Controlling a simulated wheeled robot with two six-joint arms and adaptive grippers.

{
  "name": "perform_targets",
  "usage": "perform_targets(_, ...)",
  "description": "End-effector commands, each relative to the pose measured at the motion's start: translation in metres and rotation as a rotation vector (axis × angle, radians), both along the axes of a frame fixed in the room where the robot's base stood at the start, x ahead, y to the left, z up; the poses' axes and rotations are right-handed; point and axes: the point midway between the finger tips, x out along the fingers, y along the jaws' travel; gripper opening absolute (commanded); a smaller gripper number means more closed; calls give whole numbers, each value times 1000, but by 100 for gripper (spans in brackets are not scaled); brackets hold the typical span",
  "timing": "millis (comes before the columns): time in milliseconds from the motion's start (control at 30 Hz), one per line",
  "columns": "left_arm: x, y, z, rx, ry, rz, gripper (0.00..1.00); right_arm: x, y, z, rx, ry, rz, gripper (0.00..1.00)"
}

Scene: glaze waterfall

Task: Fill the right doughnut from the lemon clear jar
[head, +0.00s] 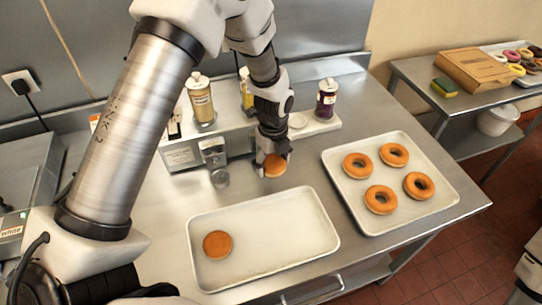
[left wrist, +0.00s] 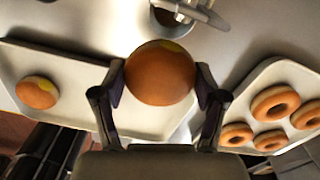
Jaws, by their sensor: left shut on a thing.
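My left gripper (head: 273,160) is shut on a round filled-type doughnut (head: 275,168), held in the air between the machine bench and the front tray. In the left wrist view, the fingers (left wrist: 160,90) grip this doughnut (left wrist: 158,75) from both sides, and a yellow patch shows at its top edge. The other round doughnut (head: 217,245) lies on the left part of the front tray; the left wrist view shows yellow on it (left wrist: 37,92). A clear jar with pale yellow contents (head: 202,103) stands on the bench at left. Another yellow jar (head: 246,92) is partly hidden behind my arm.
A dark purple jar (head: 326,100) stands at the bench's right. A metal nozzle unit (head: 212,152) with a small cup (head: 220,179) is left of the gripper. The front tray (head: 290,262) is bare at right. Several ring doughnuts (head: 380,199) lie on the right tray (head: 438,205).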

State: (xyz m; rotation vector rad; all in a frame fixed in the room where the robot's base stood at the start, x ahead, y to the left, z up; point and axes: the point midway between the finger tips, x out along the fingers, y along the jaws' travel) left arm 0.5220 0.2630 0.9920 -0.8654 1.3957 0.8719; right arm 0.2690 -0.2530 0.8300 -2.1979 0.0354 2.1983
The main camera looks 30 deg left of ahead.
Motion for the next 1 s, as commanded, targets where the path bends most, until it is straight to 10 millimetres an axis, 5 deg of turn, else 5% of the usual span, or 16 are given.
perform_targets(367, -13, -15, 1, 0, 0, 1, 38, 0, 0, 6, 0, 0, 0, 40)
perform_targets(1000, -26, -30, 41, 0, 0, 2, 38, 0, 0, 41, 0, 0, 0, 40)
